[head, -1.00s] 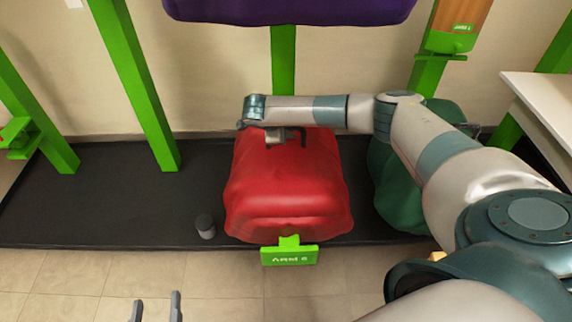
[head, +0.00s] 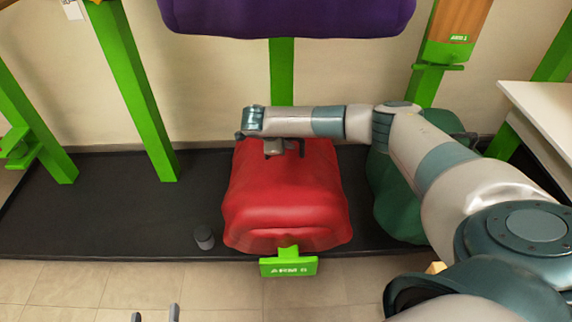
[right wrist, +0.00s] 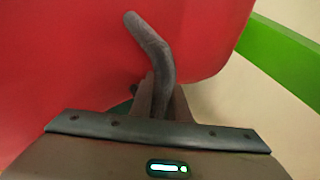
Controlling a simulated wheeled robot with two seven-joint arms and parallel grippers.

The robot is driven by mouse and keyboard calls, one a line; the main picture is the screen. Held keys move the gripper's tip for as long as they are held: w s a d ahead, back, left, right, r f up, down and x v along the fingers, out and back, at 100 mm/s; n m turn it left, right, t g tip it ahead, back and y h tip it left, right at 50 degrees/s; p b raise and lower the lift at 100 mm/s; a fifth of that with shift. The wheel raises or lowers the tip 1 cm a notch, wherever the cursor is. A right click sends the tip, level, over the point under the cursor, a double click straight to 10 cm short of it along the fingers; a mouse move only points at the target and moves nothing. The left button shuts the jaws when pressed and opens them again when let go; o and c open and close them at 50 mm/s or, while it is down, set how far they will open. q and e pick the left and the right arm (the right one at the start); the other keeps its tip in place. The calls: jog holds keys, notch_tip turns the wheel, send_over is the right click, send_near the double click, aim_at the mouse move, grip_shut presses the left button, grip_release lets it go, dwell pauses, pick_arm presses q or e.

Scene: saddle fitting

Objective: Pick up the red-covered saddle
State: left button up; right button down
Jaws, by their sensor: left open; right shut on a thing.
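The red-covered saddle (head: 287,205) sits low at the centre of the head view, above a green plate (head: 289,267) with lettering that seems to read ARM 6. My right gripper (head: 285,150) reaches over its far end and is shut on a dark bent handle at the red cover. In the right wrist view the bent handle (right wrist: 155,50) rises from between the fingers against the red cover (right wrist: 60,60). What supports the saddle underneath is hidden. My left gripper (head: 155,314) shows only its fingertips at the bottom edge, apart and empty.
A purple-covered saddle (head: 288,15) hangs above on a green post (head: 283,75). A green-covered one (head: 400,195) stands close on the right, partly behind my arm. A small dark cylinder (head: 204,238) stands left of the red saddle on the black mat (head: 100,220). A white table (head: 545,110) is at right.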

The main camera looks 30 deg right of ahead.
jog(key=shift+w+r, duration=0.1)
jog(key=shift+r, duration=0.15)
jog(key=shift+r, duration=0.6)
pick_arm(q)
jog(key=shift+s+a+f+g+y+p, duration=0.15)
jog(key=shift+s+a+f+g+p, duration=0.2)
jog(key=shift+f, duration=0.3)
jog(key=shift+s+a+f+g+y+p, duration=0.1)
jog(key=shift+f+g+y, duration=0.1)
jog(key=shift+f+g, duration=0.35)
jog(key=shift+s+a+f+g+y+p, duration=0.2)
jog(key=shift+s+f+g, duration=0.1)
jog(key=shift+f, duration=0.45)
pick_arm(e)
notch_tip(320, 180, up, 8)
jog(key=shift+r, duration=0.25)
jog(key=shift+r, duration=0.15)
